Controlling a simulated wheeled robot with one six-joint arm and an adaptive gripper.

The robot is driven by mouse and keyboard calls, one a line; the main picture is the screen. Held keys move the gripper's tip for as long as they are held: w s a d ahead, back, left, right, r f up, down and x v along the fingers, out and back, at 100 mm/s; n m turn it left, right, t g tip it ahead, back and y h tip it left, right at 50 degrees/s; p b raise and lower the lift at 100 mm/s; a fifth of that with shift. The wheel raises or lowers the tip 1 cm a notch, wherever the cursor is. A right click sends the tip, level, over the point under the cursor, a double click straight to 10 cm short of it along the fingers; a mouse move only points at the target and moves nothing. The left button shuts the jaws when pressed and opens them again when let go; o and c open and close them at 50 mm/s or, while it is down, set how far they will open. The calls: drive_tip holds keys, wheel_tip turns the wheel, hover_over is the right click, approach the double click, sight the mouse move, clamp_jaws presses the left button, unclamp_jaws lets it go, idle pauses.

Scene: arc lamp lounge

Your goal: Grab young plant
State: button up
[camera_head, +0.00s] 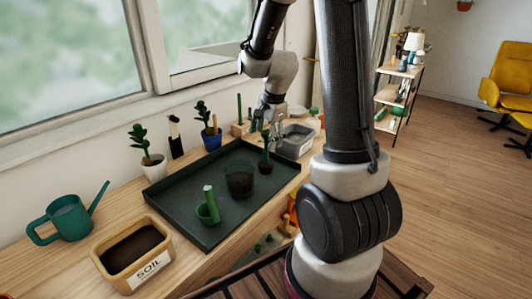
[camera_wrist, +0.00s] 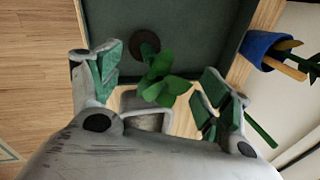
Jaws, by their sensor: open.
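The young plant (camera_head: 265,152) stands on the dark green tray (camera_head: 190,238), near its right end, with a dark round base under a thin green stem. In the wrist view its green leaves (camera_wrist: 163,84) show between the fingers, and the dark base lies beyond them over the tray (camera_wrist: 190,25). My gripper (camera_head: 272,128) is close above the plant in the head view. In the wrist view my gripper (camera_wrist: 160,80) is open, one finger on each side of the leaves. I see no finger clearly touching the plant.
A plant in a blue pot (camera_head: 211,141) and one in a white pot (camera_head: 154,168) stand behind. A grey bin (camera_head: 296,142) is at right. A soil box (camera_head: 133,251) and watering can (camera_head: 65,222) are at left.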

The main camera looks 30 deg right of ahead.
drive_tip(key=shift+x, duration=0.9)
drive_tip(key=c, duration=1.5)
